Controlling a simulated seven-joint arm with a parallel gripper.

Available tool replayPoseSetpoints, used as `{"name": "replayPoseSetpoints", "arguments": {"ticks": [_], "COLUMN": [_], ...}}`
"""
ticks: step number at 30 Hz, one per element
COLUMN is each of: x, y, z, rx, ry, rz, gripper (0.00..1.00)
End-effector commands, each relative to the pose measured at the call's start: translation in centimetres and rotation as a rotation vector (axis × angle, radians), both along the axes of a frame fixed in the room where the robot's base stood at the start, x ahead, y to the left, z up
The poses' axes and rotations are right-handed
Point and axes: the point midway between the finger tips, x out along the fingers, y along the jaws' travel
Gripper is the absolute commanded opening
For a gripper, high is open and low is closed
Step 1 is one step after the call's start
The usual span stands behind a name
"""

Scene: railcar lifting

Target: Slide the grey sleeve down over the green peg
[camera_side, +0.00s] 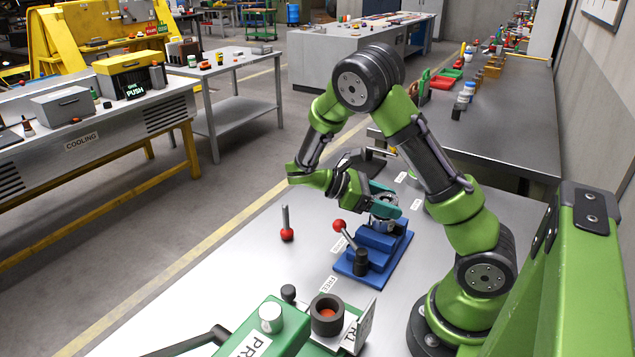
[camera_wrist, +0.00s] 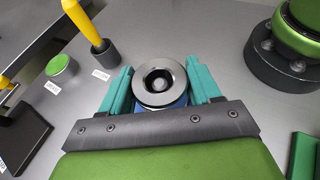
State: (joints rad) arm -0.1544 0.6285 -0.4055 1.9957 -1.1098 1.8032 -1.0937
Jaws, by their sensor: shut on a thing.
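The grey sleeve (camera_wrist: 160,99) is a round metal ring seen from above, between the two teal fingers of my gripper (camera_wrist: 160,75). Its bore looks dark, with a lighter spot in the middle that I cannot identify. In the side view my gripper (camera_side: 384,198) is shut on the sleeve (camera_side: 384,210), just above the blue fixture (camera_side: 378,241). Part of the fixture shows below the sleeve in the wrist view. I cannot make out the green peg in either view; the sleeve, fingers or fixture may hide it. I cannot tell whether the sleeve is around it.
A red-ball lever (camera_side: 339,225) and a black knob (camera_side: 361,262) stand on the fixture's near side. A grey rod with a red ball (camera_side: 287,234) is to its left. A green press (camera_side: 270,322) stands in front. A yellow handle (camera_wrist: 84,22) rises behind the left finger.

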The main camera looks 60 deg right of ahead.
Motion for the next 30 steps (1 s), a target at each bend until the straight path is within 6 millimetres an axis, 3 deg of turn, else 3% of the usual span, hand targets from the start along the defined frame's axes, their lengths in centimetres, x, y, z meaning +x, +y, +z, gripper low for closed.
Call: {"name": "replayPoseSetpoints", "arguments": {"ticks": [14, 15, 20, 21, 30], "x": [0.01, 0.01, 0.0, 0.0, 0.15], "y": [-0.02, -0.02, -0.01, -0.01, 0.08], "z": [-0.57, -0.57, -0.57, -0.57, -0.55], "rx": [0.0, 0.0, 0.0, 0.0, 0.001], "ry": [-0.001, -0.001, -0.001, -0.001, -0.001], "rz": [0.001, 0.001, 0.001, 0.001, 0.001], "gripper": [0.19, 0.64, 0.88, 0.92, 0.92]}}
